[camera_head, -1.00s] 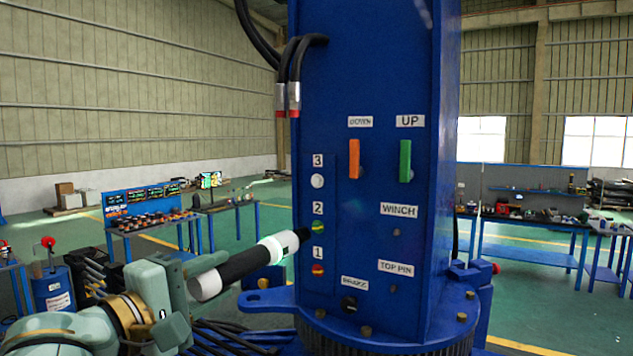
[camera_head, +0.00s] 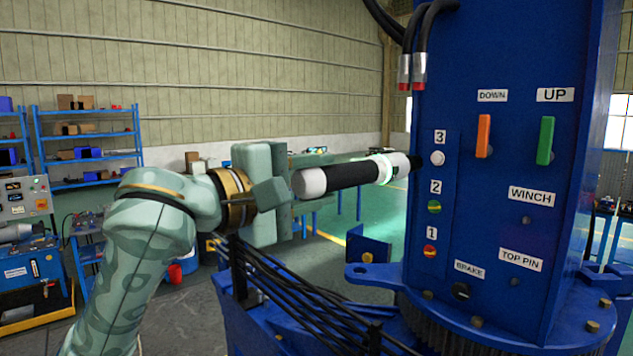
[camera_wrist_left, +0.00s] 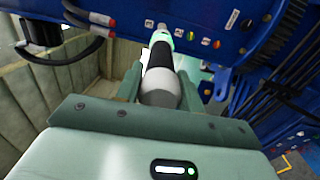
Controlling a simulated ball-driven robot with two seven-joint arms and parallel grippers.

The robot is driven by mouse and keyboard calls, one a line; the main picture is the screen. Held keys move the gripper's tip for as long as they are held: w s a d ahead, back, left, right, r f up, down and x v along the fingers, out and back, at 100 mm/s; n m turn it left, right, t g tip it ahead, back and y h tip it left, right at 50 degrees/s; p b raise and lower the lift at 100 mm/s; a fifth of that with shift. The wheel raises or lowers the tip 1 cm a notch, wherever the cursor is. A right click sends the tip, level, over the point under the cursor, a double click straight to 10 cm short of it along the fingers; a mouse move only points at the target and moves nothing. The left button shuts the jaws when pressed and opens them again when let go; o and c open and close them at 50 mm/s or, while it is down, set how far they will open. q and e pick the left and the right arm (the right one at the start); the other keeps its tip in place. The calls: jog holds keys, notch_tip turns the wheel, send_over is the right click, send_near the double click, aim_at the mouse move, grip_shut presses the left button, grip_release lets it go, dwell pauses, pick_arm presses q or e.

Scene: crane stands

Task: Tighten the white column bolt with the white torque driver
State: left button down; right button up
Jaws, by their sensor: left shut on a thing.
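The white torque driver (camera_head: 352,174) has a white rear cap, a black grip, a glowing green-white ring and a dark tip. My left gripper (camera_head: 290,186) is shut on its rear part and holds it nearly level, tip toward the column. In the left wrist view the driver (camera_wrist_left: 160,75) lies between my fingers, pointing at the blue column. The white column bolt (camera_head: 437,158) is beside label 3, above the green bolt (camera_head: 434,207) and the red bolt (camera_head: 430,251). The tip is just left of the white bolt; I cannot tell whether they touch. My right gripper is out of view.
The blue crane column (camera_head: 480,200) bears an orange lever (camera_head: 483,136), a green lever (camera_head: 545,140) and a dark brake knob (camera_head: 461,291). Black hoses (camera_head: 408,40) hang at its upper left. Black cables (camera_head: 300,300) run below my arm. Blue shelves (camera_head: 85,150) stand behind.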

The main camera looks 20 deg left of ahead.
aim_at(358, 171)
pick_arm(q)
jog(key=shift+r, duration=0.1)
jog(key=shift+x, duration=3.9)
dwell(3.9)
